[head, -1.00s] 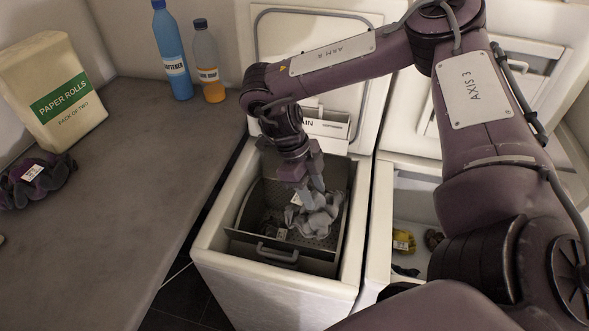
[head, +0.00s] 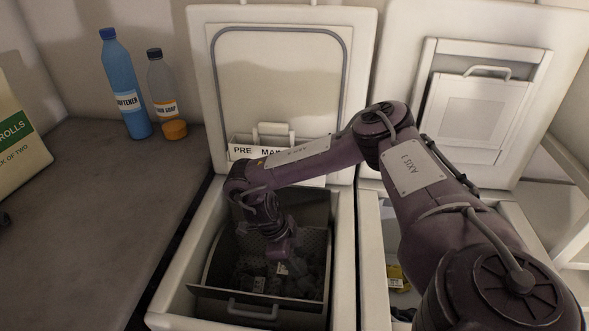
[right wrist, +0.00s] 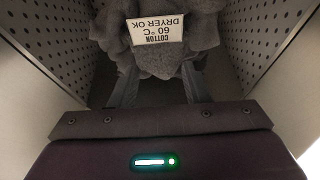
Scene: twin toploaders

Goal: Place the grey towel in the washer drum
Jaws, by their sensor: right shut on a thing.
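The grey towel (head: 312,277) is a crumpled bundle low inside the open washer drum (head: 318,236) of the left machine. Its tag shows in the right wrist view, where the towel (right wrist: 205,32) lies between perforated drum walls and reads cotton, 60 °C, dryer OK. My right gripper (head: 282,268) reaches down into the drum and is shut on the towel. Its fingers (right wrist: 158,82) have cloth between them in the wrist view. Dim light hides whether the towel touches the drum floor. My left gripper is not in view.
The drum flap with its handle (head: 252,311) stands at the front. The raised lid (head: 280,75) and a PRE/MAIN dispenser (head: 243,152) are behind. The right machine holds a yellow item (head: 397,278).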

